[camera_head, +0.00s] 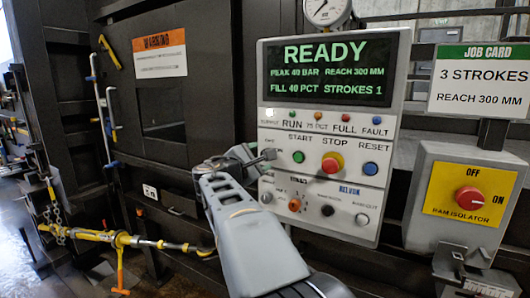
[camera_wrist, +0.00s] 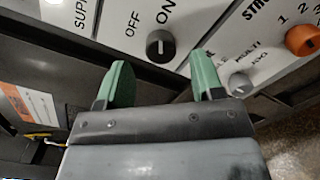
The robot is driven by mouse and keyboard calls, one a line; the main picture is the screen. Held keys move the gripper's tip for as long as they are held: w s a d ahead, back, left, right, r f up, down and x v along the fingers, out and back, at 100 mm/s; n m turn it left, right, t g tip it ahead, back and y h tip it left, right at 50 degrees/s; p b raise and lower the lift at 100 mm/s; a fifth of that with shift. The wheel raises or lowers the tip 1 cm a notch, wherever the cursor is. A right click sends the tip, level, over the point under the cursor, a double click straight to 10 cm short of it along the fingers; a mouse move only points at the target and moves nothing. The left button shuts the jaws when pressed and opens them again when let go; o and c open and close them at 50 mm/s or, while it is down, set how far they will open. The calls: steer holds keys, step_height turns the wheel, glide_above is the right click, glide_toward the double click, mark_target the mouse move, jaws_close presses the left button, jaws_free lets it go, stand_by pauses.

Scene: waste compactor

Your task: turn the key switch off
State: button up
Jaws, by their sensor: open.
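The key switch is a dark round knob (camera_wrist: 160,46) under the SUPPLY, OFF and ON labels in the wrist view. A lighter grey bar crosses its face; I cannot tell clearly which label it points to. My gripper (camera_wrist: 161,62) is open, with its two green fingers apart, one to each side below the knob. Nothing is between the fingers, and I see no contact with the knob. In the head view my gripper (camera_head: 246,158) is at the left edge of the control panel (camera_head: 388,110), largely hiding the switch area.
The panel display (camera_head: 330,72) reads READY. A green start button (camera_head: 298,157), red stop button (camera_head: 332,162) and blue reset button (camera_head: 370,169) lie to the right. An orange selector (camera_wrist: 302,40) and grey knob (camera_wrist: 239,84) are nearby. A red isolator knob (camera_head: 470,198) is farther right.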

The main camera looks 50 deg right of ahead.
steer(key=shift+w+d+p, duration=0.2)
steer(key=shift+d, duration=0.7)
steer(key=shift+w+d+p, duration=0.15)
steer(key=shift+w+d, duration=0.05)
steer(key=shift+d, duration=0.7)
steer(key=shift+c, duration=0.3)
steer(key=c, duration=0.7)
steer(key=shift+d, duration=0.15)
steer(key=shift+c, duration=0.8)
steer(key=n+p, duration=0.1)
steer(key=n, duration=0.4)
steer(key=shift+n, duration=0.4)
steer(key=n+p, duration=0.3)
steer(key=n, duration=0.3)
steer(key=shift+t, duration=0.4)
steer(key=shift+n, duration=0.3)
